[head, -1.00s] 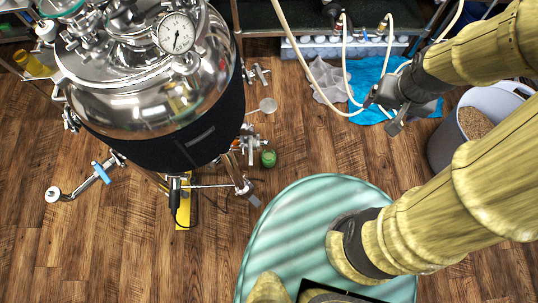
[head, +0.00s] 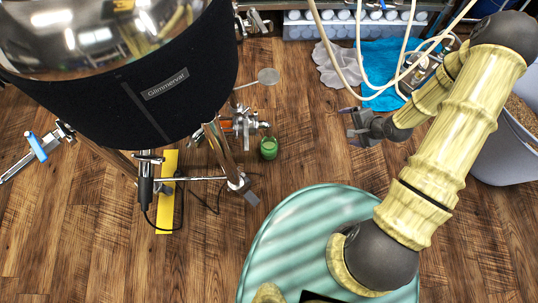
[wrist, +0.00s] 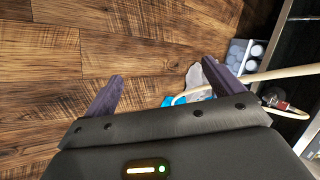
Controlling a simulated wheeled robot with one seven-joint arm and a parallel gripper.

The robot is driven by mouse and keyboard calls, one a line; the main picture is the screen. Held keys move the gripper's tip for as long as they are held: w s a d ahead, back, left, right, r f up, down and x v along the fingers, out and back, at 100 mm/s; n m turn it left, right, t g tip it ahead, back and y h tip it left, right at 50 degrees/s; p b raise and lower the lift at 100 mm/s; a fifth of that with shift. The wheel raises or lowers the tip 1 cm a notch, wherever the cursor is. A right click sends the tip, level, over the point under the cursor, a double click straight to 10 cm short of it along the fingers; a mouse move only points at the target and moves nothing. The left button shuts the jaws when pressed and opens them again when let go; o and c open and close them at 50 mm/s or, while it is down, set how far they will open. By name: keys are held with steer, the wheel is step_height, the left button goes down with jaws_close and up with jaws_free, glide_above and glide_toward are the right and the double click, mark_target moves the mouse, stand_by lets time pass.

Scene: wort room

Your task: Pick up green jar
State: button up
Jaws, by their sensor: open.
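The green jar (head: 269,148) stands on the wooden floor in the head view, just right of the steel vessel's leg and beside some metal fittings. My gripper (head: 350,124) is above the floor to the right of the jar and apart from it. In the wrist view my gripper (wrist: 160,85) shows two dark fingers spread wide with nothing between them. The jar is not visible in the wrist view.
The large steel vessel (head: 165,85) with a black jacket fills the upper left. Metal fittings (head: 243,125) lie close left of the jar. Pale hoses (head: 340,50) hang near my arm, over a blue cloth (head: 390,60). A grey bin (head: 505,150) stands right. Floor between jar and gripper is clear.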

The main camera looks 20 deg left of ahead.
steer(key=s+a+f+m+t+y+b, duration=0.1)
steer(key=s+a+f+m+y+b, duration=0.2)
steer(key=f+b, duration=0.3)
steer(key=s+a+f+m+t+y+b, duration=0.1)
steer(key=s+a+f+m+y+b, duration=0.2)
steer(key=f, duration=1)
steer(key=s+a+f+m+t+y+b, duration=0.2)
steer(key=s+a+f+m+y+b, duration=0.1)
steer(key=a+f+m+b, duration=0.3)
steer(key=shift+s+a+f+m+y+b, duration=0.15)
steer(key=shift+f+m+b, duration=0.2)
steer(key=shift+f+b, duration=0.35)
steer(key=shift+s+a+f+m+y+b, duration=0.1)
steer(key=shift+s+f+m+b, duration=0.1)
steer(key=shift+f+m+b, duration=0.35)
steer(key=shift+s+a+f+m+y+b, duration=0.15)
steer(key=shift+f+m+b, duration=0.05)
steer(key=shift+f+b, duration=0.65)
steer(key=shift+s+a+m, duration=0.15)
steer(key=shift+s+m, duration=0.05)
steer(key=shift+m, duration=0.1)
steer(key=shift+r+t, duration=0.15)
steer(key=shift+t, duration=0.25)
steer(key=shift+a, duration=0.15)
